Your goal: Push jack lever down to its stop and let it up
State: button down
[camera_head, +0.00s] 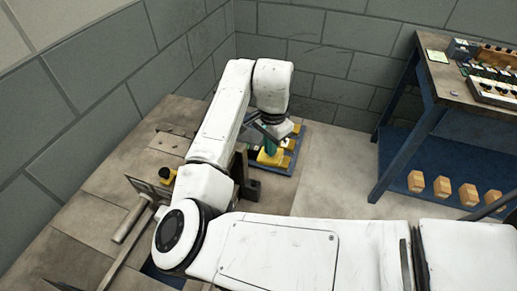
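My white arm reaches from the lower right, bends at the left and extends to the back. My gripper (268,133) is at its far end, over a blue base with yellow parts (281,160) on the floor near the back wall. A dark green piece (269,146) shows just below the gripper; I cannot tell whether the two touch. The fingers are too small and partly hidden to show whether they are open or shut. A long bar with a pale cylindrical grip (133,222) slants at the left. I cannot tell for certain which part is the jack lever.
A blue workbench (428,95) with a wooden top stands at the right, several wooden blocks (443,187) on its lower shelf. A yellow knob (167,173) sits left of my arm. Grey block walls close the left and back. The floor (335,170) before the bench is clear.

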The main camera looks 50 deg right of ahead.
jog(key=shift+f+b, duration=1.05)
jog(key=shift+f, duration=1.2)
jog(key=shift+r, duration=0.1)
jog(key=shift+s, duration=0.1)
notch_tip(320, 180, up, 13)
jog(key=p, duration=1.1)
jog(key=shift+r+p, duration=0.15)
jog(key=shift+p, duration=0.25)
